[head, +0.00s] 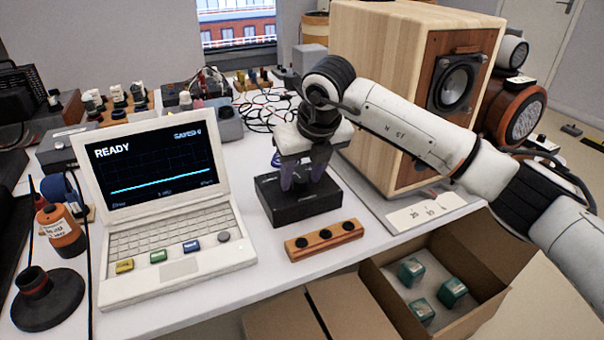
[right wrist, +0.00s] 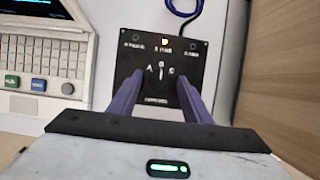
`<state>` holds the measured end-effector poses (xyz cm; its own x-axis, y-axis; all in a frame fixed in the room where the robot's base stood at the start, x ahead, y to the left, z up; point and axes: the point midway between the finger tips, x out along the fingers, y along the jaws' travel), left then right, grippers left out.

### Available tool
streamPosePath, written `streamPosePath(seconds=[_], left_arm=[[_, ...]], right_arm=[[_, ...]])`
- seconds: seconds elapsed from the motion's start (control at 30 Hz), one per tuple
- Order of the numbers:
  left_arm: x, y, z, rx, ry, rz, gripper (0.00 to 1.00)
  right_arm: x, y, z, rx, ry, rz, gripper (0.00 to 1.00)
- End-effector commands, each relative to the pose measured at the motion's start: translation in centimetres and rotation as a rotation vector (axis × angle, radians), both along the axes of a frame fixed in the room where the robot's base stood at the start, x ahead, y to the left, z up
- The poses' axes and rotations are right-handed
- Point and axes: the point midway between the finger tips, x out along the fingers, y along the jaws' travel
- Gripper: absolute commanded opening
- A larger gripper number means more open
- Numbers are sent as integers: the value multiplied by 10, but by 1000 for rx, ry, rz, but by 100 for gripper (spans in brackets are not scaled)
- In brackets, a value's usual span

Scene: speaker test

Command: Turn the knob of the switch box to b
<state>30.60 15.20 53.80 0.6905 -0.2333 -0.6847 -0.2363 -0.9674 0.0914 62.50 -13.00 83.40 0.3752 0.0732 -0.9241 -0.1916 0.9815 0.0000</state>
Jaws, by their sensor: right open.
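The switch box (head: 302,208) is a low black box on the white table, right of the laptop. The knob's exact pointing is too small to tell. My right gripper (head: 302,183) is just above the box, pointing down. In the right wrist view its purple fingers (right wrist: 160,80) are open, one on each side of the knob, with gaps to it. My left gripper is not in view.
A laptop (head: 155,165) reading READY stands on the left. A wooden strip with black holes (head: 323,240) lies in front of the box. A large wooden speaker (head: 390,90) stands close on the right. An open carton (head: 487,312) with teal items is at the front.

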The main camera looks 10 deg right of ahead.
Motion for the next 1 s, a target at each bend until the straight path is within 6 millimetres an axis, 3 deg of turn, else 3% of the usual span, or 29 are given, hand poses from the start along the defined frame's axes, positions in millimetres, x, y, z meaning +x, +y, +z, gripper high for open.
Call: streamPosePath(seconds=[0.17,0.6,1.0], left_arm=[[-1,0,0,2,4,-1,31],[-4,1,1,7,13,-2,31],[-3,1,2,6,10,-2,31]], right_arm=[[-5,-1,16,1,-4,0,44],[-34,-7,87,1,-3,-1,44],[-39,-8,95,0,0,0,44]])
